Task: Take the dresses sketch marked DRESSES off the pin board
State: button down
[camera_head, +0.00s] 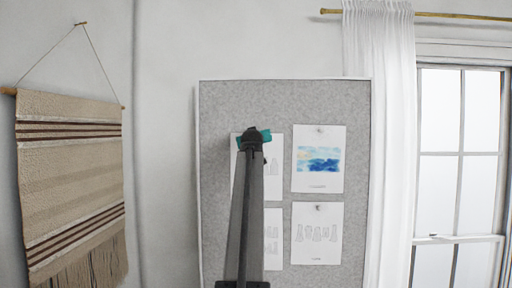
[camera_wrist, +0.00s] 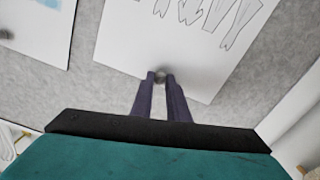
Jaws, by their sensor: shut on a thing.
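A grey pin board (camera_head: 335,92) holds several white sheets. My gripper (camera_head: 253,133) is at the top of the upper-left sheet (camera_head: 275,170), partly covering it in the head view. In the wrist view, my gripper (camera_wrist: 160,78) has its two dark fingers closed on a small round pin (camera_wrist: 160,72) at that sheet's edge. The sheet (camera_wrist: 190,45) carries line drawings of garment-like shapes and lies against the board. No lettering on it can be read, so I cannot tell whether it is marked DRESSES.
A blue watercolour sheet (camera_head: 318,175) is pinned to the right, above a sheet of outlined figures (camera_head: 317,240). Another sheet (camera_head: 273,250) is partly behind my arm. A white curtain (camera_head: 392,130) and window stand right; a woven hanging (camera_head: 70,170) is left.

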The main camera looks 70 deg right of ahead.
jog(key=shift+r, duration=0.15)
jog(key=r+p, duration=0.1)
jog(key=r, duration=0.2)
jog(key=r+p, duration=0.1)
jog(key=r, duration=0.3)
jog(key=shift+a, duration=0.2)
jog(key=b+v, duration=0.3)
jog(key=v, duration=1.6)
jog(key=shift+s+a+f, duration=0.15)
jog(key=shift+a+f, duration=0.05)
jog(key=shift+a, duration=0.05)
jog(key=shift+a, duration=0.1)
